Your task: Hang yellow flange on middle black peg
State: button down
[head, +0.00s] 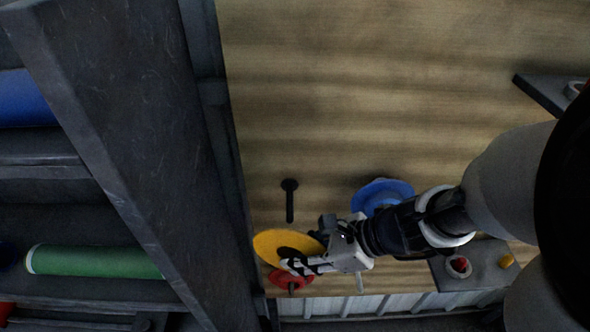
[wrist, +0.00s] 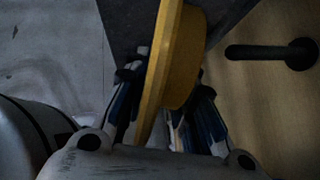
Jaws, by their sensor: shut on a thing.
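The yellow flange (head: 272,241) is in my gripper (head: 303,265), in front of the wooden board at its lower left in the head view. In the wrist view the yellow flange (wrist: 172,70) stands edge-on between the two fingers of my gripper (wrist: 165,112), which are shut on it. A bare black peg (head: 289,201) juts from the board above the flange in the head view. A black peg (wrist: 270,52) also shows to the right of the flange in the wrist view, apart from it. I cannot tell which peg is the middle one.
A red flange (head: 306,279) shows just below the yellow one, partly hidden. A blue flange (head: 384,194) is at the board, right of the bare peg and behind my arm. A dark post (head: 110,130) and shelving with a green roll (head: 95,262) stand left.

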jog(key=shift+w+p, duration=0.6)
jog(key=shift+p, duration=0.45)
jog(key=shift+w, duration=0.1)
jog(key=w+f, duration=0.1)
jog(key=w, duration=0.9)
jog(key=shift+w+d+f+p, duration=0.2)
jog(key=shift+w+f+p, duration=0.05)
jog(key=shift+p, duration=0.1)
jog(key=shift+w, duration=0.1)
dwell(0.5)
dwell(0.3)
jog(key=c, duration=1.3)
grip_release()
jog(key=shift+f, duration=0.1)
jog(key=shift+o, duration=0.3)
